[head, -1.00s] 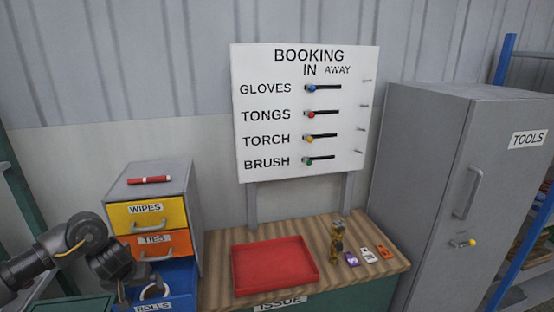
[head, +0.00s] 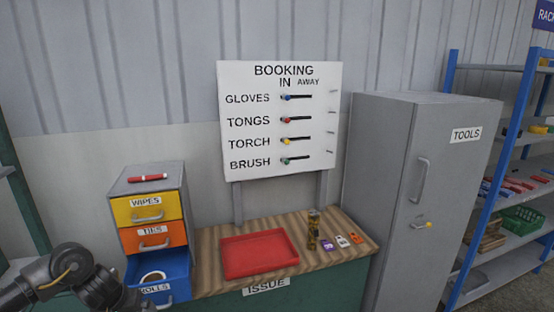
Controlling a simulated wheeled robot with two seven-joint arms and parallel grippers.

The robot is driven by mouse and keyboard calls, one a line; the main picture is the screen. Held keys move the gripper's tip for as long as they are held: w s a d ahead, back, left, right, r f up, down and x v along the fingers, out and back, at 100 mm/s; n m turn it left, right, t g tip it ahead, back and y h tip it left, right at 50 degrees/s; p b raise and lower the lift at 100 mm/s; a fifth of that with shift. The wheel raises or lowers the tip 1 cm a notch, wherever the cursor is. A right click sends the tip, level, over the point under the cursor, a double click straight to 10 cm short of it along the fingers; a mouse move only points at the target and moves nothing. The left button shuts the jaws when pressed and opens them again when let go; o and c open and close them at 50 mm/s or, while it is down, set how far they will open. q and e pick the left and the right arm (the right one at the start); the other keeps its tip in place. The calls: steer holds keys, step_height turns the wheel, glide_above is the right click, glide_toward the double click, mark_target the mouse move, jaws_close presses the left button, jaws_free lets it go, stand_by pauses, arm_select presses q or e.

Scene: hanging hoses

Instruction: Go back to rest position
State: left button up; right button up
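My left arm comes in at the bottom left, and its dark wrist end, with the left gripper (head: 128,302), is low beside the blue ROLLS drawer (head: 176,268). The fingers are too dark and cut off to tell whether they are open or shut. The ROLLS drawer is pulled out, and a pale roll (head: 153,277) shows inside it. I cannot tell whether the gripper touches the drawer. My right gripper is not in view.
The drawer unit (head: 195,205) has a red marker (head: 147,177) on top. Beside it, a wooden bench (head: 205,280) bears a red tray (head: 258,273), a patterned cylinder (head: 313,230) and several small tags. A booking board (head: 322,150) stands behind. A grey TOOLS cabinet (head: 395,160) and blue shelving (head: 457,215) are right.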

arm_select(q)
steer(key=d+f+m+h+b, duration=0.1)
steer(key=d+f+h, duration=0.1)
steer(key=d+f, duration=0.5)
steer(key=d+f+m+h+b, duration=0.1)
steer(key=d+f+h, duration=0.15)
steer(key=f, duration=0.85)
steer(key=s+d+f+m+b, duration=0.15)
steer(key=s+f, duration=0.25)
steer(key=f, duration=0.5)
steer(key=s+d+f+n+b, duration=0.1)
steer(key=s+d+f, duration=0.25)
steer(key=f, duration=0.55)
steer(key=s+f+m+g+y+b, duration=0.1)
steer(key=s+f, duration=0.7)
steer(key=s, duration=0.3)
steer(key=s+f+y, duration=0.1)
steer(key=s+f, duration=0.7)
steer(key=s, duration=0.3)
steer(key=s+f+m+g+y, duration=0.1)
steer(key=s+f, duration=0.1)
steer(key=s, duration=0.8)
steer(key=s+f+m+g+y+b, duration=0.1)
steer(key=s+f, duration=0.2)
steer(key=s, duration=0.6)
steer(key=shift+s+a+f, duration=0.2)
steer(key=shift+s, duration=0.2)
steer(key=shift+w, duration=0.1)
